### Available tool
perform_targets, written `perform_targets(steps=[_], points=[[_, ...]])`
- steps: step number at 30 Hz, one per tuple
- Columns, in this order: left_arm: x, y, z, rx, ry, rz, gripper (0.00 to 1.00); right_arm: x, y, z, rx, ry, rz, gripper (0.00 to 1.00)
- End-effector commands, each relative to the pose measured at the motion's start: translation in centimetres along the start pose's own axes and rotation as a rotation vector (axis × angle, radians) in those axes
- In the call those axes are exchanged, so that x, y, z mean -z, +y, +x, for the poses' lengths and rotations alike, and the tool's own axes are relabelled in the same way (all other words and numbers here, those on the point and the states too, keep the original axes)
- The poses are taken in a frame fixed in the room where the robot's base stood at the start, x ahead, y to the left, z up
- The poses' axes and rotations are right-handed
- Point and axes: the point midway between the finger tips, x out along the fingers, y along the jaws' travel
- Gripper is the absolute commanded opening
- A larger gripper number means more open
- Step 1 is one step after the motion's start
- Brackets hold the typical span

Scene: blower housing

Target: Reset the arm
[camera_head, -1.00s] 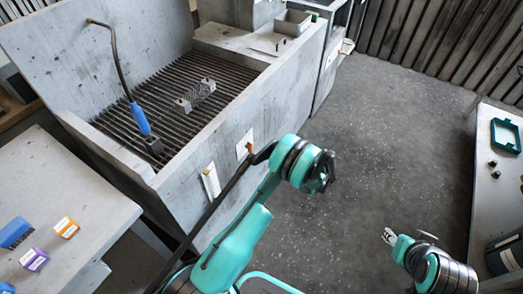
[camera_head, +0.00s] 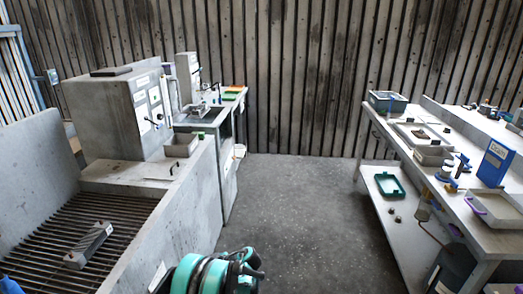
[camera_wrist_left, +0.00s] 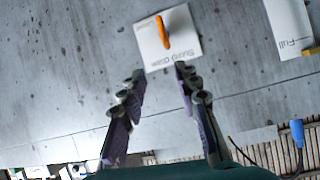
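My left arm's teal and black wrist shows at the bottom middle of the head view, with the dark left gripper (camera_head: 250,270) partly hidden behind it and cut by the lower edge. In the left wrist view the left gripper (camera_wrist_left: 158,80) is open, with two dark fingers apart and nothing between them. A white label plate with an orange switch (camera_wrist_left: 164,32) lies just beyond the fingertips on a grey panel (camera_wrist_left: 80,90). I cannot tell whether the fingers touch it. My right gripper is out of view.
A grated grey basin (camera_head: 35,235) with a metal block (camera_head: 90,245) stands at left. A grey machine (camera_head: 105,110) is behind it. A cluttered workbench (camera_head: 480,235) stands at right, with a teal frame (camera_head: 389,185) on its lower shelf. The floor between (camera_head: 310,210) is clear.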

Motion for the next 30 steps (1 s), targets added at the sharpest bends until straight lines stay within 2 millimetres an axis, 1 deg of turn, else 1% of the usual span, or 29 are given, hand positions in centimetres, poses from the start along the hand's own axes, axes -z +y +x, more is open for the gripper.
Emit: perform_targets(steps=[1, 3, 6, 9, 11, 15, 19, 23, 27, 30], points=[[1.9, -0.5, -1.0, -0.02, -0.037, 0.048, 0.32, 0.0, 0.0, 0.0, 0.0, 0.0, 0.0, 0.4], [4.0, -1.2, -2.3, -0.061, -0.095, 0.131, 0.32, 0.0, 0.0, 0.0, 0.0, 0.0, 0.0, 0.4], [6.5, -2.6, -4.2, -0.13, -0.17, 0.242, 0.32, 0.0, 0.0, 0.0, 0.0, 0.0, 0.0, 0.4], [8.6, -4.5, -6.2, -0.207, -0.236, 0.345, 0.32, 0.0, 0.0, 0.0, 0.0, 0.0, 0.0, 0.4], [9.7, -5.9, -7.5, -0.258, -0.27, 0.402, 0.32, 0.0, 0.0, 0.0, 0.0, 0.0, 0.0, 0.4], [11.4, -9.6, -10.3, -0.387, -0.336, 0.525, 0.32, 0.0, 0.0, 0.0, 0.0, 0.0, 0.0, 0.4], [12.2, -13.4, -12.8, -0.517, -0.377, 0.622, 0.32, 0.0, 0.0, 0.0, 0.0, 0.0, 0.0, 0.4], [12.1, -17.4, -15.3, -0.656, -0.396, 0.704, 0.32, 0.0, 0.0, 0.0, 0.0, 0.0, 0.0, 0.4], [11.1, -21.5, -17.7, -0.806, -0.392, 0.774, 0.32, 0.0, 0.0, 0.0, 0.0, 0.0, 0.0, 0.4], [10.1, -24.0, -19.1, -0.907, -0.373, 0.81, 0.32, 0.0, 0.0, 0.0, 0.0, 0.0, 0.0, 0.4]])
